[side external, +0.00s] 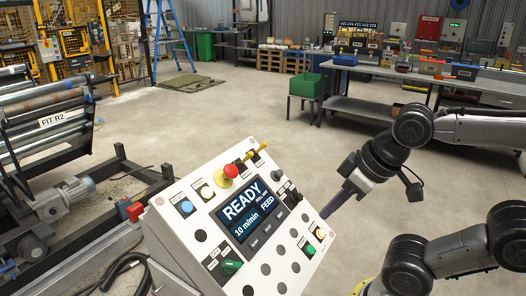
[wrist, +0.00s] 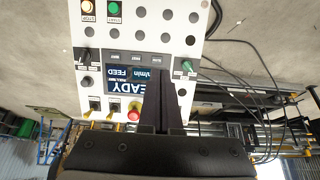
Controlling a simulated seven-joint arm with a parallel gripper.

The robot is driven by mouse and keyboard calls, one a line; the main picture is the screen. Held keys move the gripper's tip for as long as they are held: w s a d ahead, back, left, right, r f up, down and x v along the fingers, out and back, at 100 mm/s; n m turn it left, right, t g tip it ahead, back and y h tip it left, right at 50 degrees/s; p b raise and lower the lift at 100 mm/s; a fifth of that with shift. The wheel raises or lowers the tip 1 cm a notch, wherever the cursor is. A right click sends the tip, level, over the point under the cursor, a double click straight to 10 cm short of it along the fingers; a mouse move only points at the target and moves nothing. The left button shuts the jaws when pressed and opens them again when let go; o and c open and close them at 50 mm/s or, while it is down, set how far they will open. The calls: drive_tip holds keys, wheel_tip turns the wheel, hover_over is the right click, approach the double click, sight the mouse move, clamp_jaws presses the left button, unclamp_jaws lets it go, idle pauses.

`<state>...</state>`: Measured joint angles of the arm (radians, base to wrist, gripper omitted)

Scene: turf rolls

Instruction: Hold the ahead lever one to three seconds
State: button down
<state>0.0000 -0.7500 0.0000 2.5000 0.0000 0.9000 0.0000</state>
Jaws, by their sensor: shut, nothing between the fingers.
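The white control panel (side external: 170,222) stands tilted at lower centre in the side view, and its face fills the upper middle of the wrist view (wrist: 150,45), upside down. Yellow-handled parts (side external: 252,155) stick up at its top edge. Black controls (side external: 290,194) sit right of the screen. The labels are too small to read, so I cannot tell which control is the ahead lever. My gripper (side external: 324,213) is shut and empty at the panel's right side in the side view. In the wrist view its fingers (wrist: 160,78) cover part of the screen; contact with the panel is not visible.
The screen (side external: 245,215) reads READY, FEED, 10 m/min. A red mushroom button (side external: 229,171) sits above it; a green knob (side external: 231,267) is at lower left. A roller machine (side external: 45,120) stands left, a bench (side external: 420,75) at back right. The floor between is open.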

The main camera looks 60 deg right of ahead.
idle(0.3)
drive_tip(key=w+d+r+m+t, duration=0.1)
drive_tip(key=w+d+r+m, duration=0.25)
drive_tip(key=w+m, duration=0.5)
drive_tip(key=w+d+r+m+t, duration=0.1)
drive_tip(key=w+d+r+m, duration=0.35)
drive_tip(key=m, duration=0.75)
drive_tip(key=w+d+f+m+g+h, duration=0.1)
drive_tip(key=w+d+f+m, duration=0.1)
drive_tip(key=d, duration=0.5)
drive_tip(key=w+d+f+m+g+h, duration=0.1)
drive_tip(key=w+d+f+m, duration=0.1)
drive_tip(key=w+d+m, duration=0.3)
drive_tip(key=d+m, duration=0.2)
drive_tip(key=d, duration=0.1)
drive_tip(key=shift+d+f, duration=0.2)
drive_tip(key=shift+f, duration=0.2)
drive_tip(key=shift+f, duration=0.1)
